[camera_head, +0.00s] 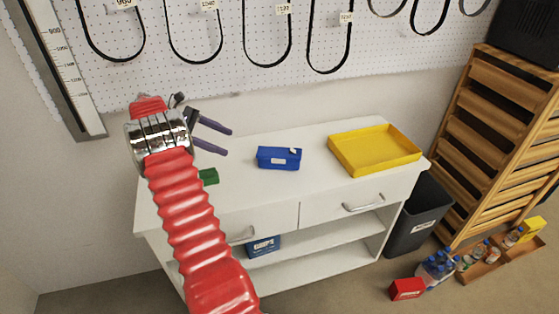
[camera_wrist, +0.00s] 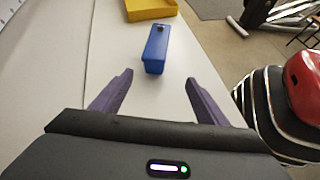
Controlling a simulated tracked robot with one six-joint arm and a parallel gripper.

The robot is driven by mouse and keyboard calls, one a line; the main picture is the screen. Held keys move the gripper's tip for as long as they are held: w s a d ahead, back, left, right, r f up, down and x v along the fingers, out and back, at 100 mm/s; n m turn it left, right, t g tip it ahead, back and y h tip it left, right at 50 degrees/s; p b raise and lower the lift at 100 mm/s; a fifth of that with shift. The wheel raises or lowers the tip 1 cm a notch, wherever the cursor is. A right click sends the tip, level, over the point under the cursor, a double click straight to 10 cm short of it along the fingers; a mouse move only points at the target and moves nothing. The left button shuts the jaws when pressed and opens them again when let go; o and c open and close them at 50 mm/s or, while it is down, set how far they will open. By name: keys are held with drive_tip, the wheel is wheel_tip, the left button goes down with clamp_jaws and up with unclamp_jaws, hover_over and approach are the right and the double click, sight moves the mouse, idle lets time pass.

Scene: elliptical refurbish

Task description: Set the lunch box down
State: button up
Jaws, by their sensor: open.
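A blue box (camera_head: 279,158) with a white label, which I take to be the lunch box, rests on the white cabinet top (camera_head: 300,188), left of the yellow tray. In the wrist view the blue box (camera_wrist: 156,48) sits just beyond my fingertips, with a small item on its lid. My gripper (camera_head: 229,143) is open and empty, to the left of the box in the head view. In the wrist view its purple fingers (camera_wrist: 158,78) are spread apart, with the box ahead of the gap and not between them.
A yellow tray (camera_head: 375,150) sits at the right of the top; a small green block (camera_head: 209,177) lies near my arm. Below is a blue carton (camera_head: 264,246). A grey bin (camera_head: 419,216) and a wooden rack (camera_head: 497,140) stand right. Cabinet top around the box is clear.

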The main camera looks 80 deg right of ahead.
drive_tip(key=s+d+f, duration=0.1)
drive_tip(key=s, duration=0.1)
drive_tip(key=s+d+f+g+y, duration=0.1)
drive_tip(key=s+d+f, duration=0.1)
drive_tip(key=s+d+f+g, duration=0.1)
drive_tip(key=s+f, duration=0.1)
drive_tip(key=shift+d+f, duration=0.1)
drive_tip(key=shift+d, duration=0.25)
approach(280, 160)
drive_tip(key=shift+s+d+f, duration=0.55)
drive_tip(key=shift+d+f, duration=0.1)
drive_tip(key=shift+f, duration=0.15)
drive_tip(key=shift+s+d+f, duration=0.55)
drive_tip(key=shift+d+f, duration=0.1)
drive_tip(key=shift+f, duration=0.1)
drive_tip(key=shift+s+d+f, duration=0.6)
drive_tip(key=shift+d+f, duration=0.05)
drive_tip(key=shift+f, duration=0.15)
drive_tip(key=shift+x, duration=2.6)
drive_tip(key=shift+s+a, duration=0.1)
drive_tip(key=shift+a, duration=0.1)
